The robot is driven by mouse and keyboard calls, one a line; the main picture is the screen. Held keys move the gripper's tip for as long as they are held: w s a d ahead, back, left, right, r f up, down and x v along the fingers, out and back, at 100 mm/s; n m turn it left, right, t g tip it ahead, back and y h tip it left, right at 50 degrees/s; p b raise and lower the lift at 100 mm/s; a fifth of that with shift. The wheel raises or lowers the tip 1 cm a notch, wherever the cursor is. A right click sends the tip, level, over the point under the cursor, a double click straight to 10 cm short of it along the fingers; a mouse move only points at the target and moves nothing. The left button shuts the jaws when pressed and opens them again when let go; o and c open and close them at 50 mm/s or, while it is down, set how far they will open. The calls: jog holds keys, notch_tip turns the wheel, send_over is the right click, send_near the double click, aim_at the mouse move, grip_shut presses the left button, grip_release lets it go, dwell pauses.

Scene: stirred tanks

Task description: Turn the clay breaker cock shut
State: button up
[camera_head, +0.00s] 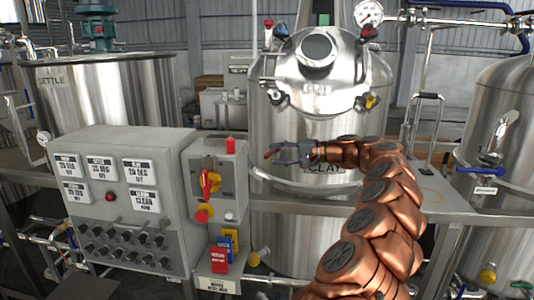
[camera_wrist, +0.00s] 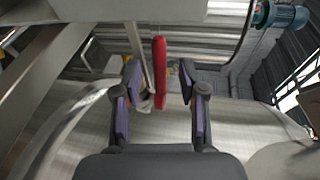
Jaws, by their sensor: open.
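The clay tank (camera_head: 268,125) is a shiny steel vessel with a domed lid and CLAY labels. A long red lever handle (camera_wrist: 160,75), which looks like the cock's handle, stands between my fingers in the wrist view. Only a small red tip (camera_head: 267,155) of it seems to show in the head view, at the left of my fingers. My gripper (camera_head: 277,152) is open in front of the clay tank. In the wrist view my gripper (camera_wrist: 160,68) has one finger on each side of the red handle, with gaps. The cock's body is not clear.
A grey control panel (camera_head: 120,225) stands at the left, beside a switch box (camera_head: 229,160) with a red and yellow knob. The settle tank (camera_head: 110,95) is behind it. A steel rail (camera_head: 300,204) runs below my arm. Another steel tank (camera_head: 505,120) is at the right.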

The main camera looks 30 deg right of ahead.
aim_at(268, 155)
jog(key=shift+p+x, duration=0.35)
jog(key=shift+x, duration=1.5)
jog(key=shift+s, duration=0.1)
jog(key=shift+c, duration=0.3)
grip_shut()
